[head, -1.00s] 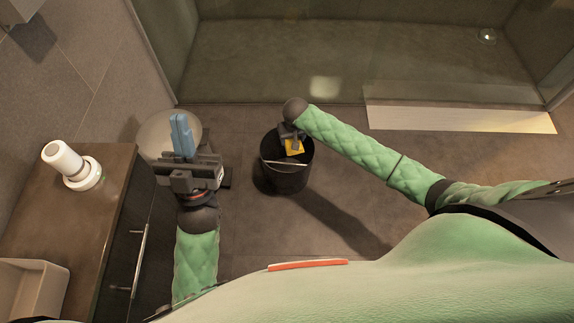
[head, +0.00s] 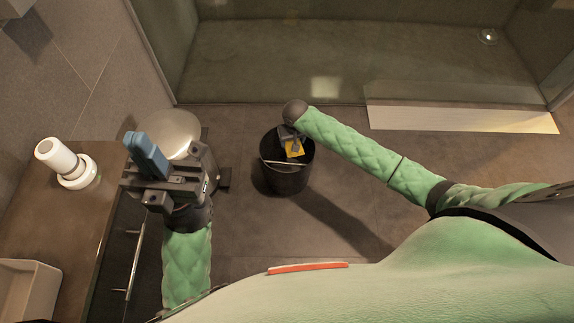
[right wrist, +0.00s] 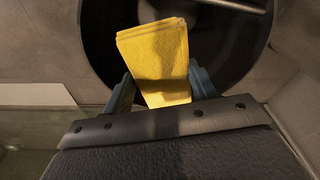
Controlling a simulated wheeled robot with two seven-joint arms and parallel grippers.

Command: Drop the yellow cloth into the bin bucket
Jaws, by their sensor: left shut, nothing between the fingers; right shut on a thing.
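The yellow cloth (head: 295,149) is held by my right gripper (head: 291,143), which is over the mouth of the black bin bucket (head: 285,181). In the right wrist view the folded cloth (right wrist: 158,60) sits between the two fingers of my right gripper (right wrist: 160,92), and the dark round bucket (right wrist: 100,30) lies behind it, with its handle crossing at the top. My left gripper (head: 146,153) is shut and empty, its blue fingers together, left of the bucket near the counter. How deep the cloth hangs relative to the rim is hard to tell.
A brown vanity counter (head: 75,220) at left carries a white bottle-like object (head: 62,160) and a white box (head: 28,290). A round pale lid or stool (head: 175,133) stands behind my left gripper. Floor right of the bucket is clear.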

